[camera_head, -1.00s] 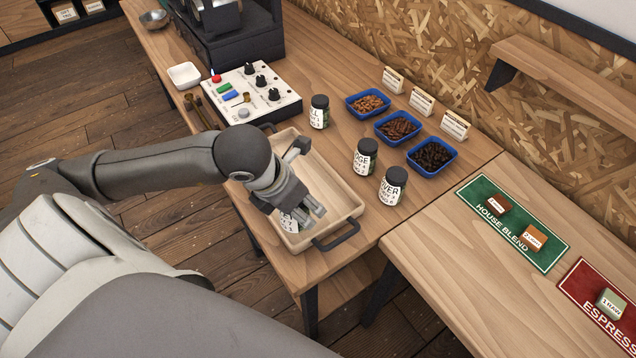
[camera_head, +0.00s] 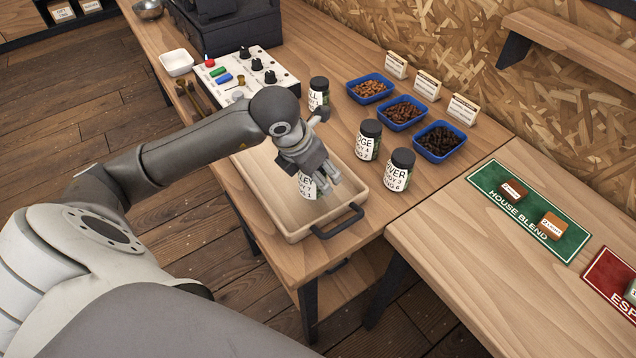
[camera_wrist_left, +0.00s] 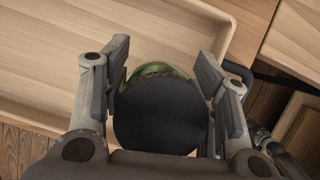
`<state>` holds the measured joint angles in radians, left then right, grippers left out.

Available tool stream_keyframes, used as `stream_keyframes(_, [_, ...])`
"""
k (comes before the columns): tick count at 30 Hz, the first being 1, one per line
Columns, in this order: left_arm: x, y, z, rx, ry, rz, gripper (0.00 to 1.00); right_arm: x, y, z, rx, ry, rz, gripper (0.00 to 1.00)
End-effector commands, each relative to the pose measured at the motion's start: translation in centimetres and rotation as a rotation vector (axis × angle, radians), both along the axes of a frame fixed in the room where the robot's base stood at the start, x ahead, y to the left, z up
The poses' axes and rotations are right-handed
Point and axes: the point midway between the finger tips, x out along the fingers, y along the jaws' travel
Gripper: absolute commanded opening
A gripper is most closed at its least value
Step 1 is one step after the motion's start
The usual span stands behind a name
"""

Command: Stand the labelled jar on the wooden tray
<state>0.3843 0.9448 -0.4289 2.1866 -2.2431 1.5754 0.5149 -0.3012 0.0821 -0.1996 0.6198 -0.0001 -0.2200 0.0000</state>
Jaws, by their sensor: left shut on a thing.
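My left gripper (camera_head: 322,178) is over the front part of the wooden tray (camera_head: 262,203). It is shut on a labelled jar (camera_head: 306,187), whose white label shows below the fingers in the head view. In the left wrist view the jar's black lid (camera_wrist_left: 160,115) sits between the two fingers, with the light wood of the tray below it. The jar looks roughly upright. I cannot tell whether its base touches the tray floor. My right gripper is not in view.
Three other labelled jars stand beside the tray: one behind (camera_head: 319,94), two to the right (camera_head: 367,140) (camera_head: 398,172). Blue bean trays (camera_head: 437,158) stand farther back. A control box (camera_head: 285,82) stands behind the tray. A green mat (camera_head: 486,185) lies on the right table.

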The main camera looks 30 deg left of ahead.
Motion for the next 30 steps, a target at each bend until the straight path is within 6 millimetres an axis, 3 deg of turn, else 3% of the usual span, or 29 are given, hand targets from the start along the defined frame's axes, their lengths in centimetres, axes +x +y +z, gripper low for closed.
stream_keyframes(3, [0.1,0.0,-2.4,-0.001,0.003,0.001,0.24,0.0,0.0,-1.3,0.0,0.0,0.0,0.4])
stream_keyframes(6, [0.2,0.0,-3.4,-0.001,0.001,0.0,0.24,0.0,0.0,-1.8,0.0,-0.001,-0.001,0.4])
stream_keyframes(17, [0.2,0.0,-3.6,0.0,-0.001,0.0,0.24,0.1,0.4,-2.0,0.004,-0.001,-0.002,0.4])
stream_keyframes(18, [0.2,0.1,-3.7,0.0,0.0,0.0,0.55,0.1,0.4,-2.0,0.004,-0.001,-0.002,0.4])
stream_keyframes(21, [0.2,0.0,-3.6,0.0,0.001,0.0,0.68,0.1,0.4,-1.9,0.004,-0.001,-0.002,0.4])
stream_keyframes(23, [0.2,0.0,-3.6,0.0,0.001,0.0,0.76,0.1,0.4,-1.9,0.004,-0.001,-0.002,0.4])
stream_keyframes(30, [0.2,0.0,-3.6,0.0,0.001,0.0,0.76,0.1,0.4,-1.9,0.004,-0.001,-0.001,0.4])
